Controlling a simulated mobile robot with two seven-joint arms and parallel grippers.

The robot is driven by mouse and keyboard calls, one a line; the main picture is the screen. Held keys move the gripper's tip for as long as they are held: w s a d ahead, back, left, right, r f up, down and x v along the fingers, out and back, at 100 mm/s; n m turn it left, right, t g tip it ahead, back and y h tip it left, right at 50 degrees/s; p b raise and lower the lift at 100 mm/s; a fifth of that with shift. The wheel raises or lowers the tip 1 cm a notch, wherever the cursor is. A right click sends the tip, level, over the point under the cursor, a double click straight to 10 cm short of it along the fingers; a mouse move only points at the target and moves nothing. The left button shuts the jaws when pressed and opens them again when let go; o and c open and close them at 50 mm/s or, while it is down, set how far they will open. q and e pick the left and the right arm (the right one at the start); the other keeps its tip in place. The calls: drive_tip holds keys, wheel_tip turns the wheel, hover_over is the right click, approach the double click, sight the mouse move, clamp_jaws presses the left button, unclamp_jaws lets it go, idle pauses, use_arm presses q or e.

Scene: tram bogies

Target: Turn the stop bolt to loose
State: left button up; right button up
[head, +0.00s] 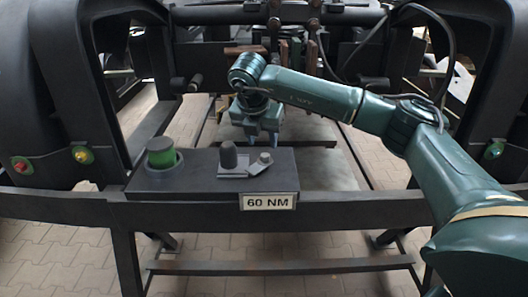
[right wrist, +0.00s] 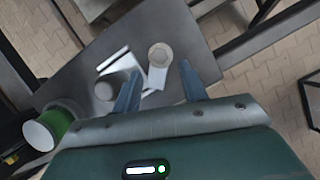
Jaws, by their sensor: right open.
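A grey hex-headed bolt (head: 264,158), which looks like the stop bolt, stands at the right of a dark box (head: 200,180) on the black beam. A pale flat strip runs out from under its head. My right gripper (head: 263,142) is open and empty, above and just behind the box, fingers pointing down. In the right wrist view the bolt head (right wrist: 160,55) shows between and slightly beyond the open fingertips (right wrist: 160,69). I cannot tell how tight the bolt is. My left gripper is out of view.
A dark rounded knob (head: 229,155) on a pale plate stands close left of the bolt. A "60 NM" label (head: 268,202) is on the front. Black frame beams surround the area.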

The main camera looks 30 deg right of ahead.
sight(265, 154)
drive_tip(key=x, duration=0.6)
drive_tip(key=shift+f, duration=0.1)
drive_tip(key=shift+c, duration=0.2)
clamp_jaws()
